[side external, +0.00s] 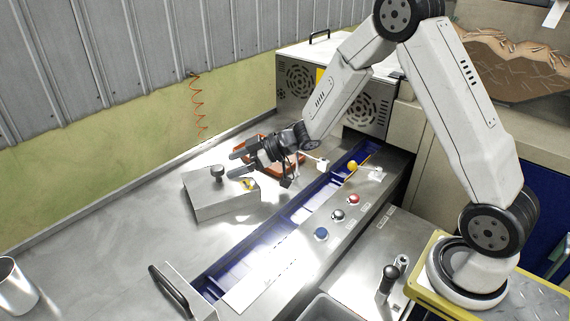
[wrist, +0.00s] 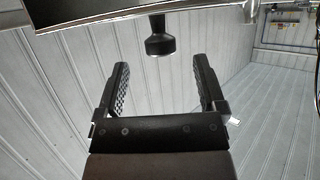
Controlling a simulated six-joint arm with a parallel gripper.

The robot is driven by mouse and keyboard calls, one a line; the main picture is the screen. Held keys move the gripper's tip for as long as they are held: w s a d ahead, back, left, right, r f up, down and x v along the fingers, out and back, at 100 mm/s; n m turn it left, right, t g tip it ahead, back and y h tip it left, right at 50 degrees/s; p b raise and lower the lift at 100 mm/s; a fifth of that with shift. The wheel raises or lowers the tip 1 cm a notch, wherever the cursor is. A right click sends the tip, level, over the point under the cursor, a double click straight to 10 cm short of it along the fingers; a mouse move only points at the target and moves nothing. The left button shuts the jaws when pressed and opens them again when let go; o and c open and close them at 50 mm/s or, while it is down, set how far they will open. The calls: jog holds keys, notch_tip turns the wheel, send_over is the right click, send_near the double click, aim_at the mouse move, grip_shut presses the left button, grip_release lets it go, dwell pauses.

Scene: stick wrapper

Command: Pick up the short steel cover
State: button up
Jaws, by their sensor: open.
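The short steel cover (side external: 225,205) is a low box-shaped metal piece on the steel table, left of the blue channel. A black knob (side external: 217,173) stands up from its top. My gripper (side external: 235,163) is open and empty, pointing left, with its fingers close to the knob in the side view. In the wrist view, the knob (wrist: 159,42) appears upside down under the cover's edge (wrist: 90,14). It lies centred just beyond the two fingertips (wrist: 160,66), with visible gaps to both fingers.
A blue-lined channel (side external: 305,210) runs diagonally beside the cover. A panel carries red (side external: 353,198), black (side external: 338,215) and blue (side external: 321,234) buttons. An orange tray (side external: 297,172) lies behind my gripper. A black handle (side external: 168,290) stands at the front.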

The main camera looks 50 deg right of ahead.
aim_at(221, 167)
jog(key=shift+x, duration=2.15)
grip_shut()
jog(key=shift+r, duration=0.1)
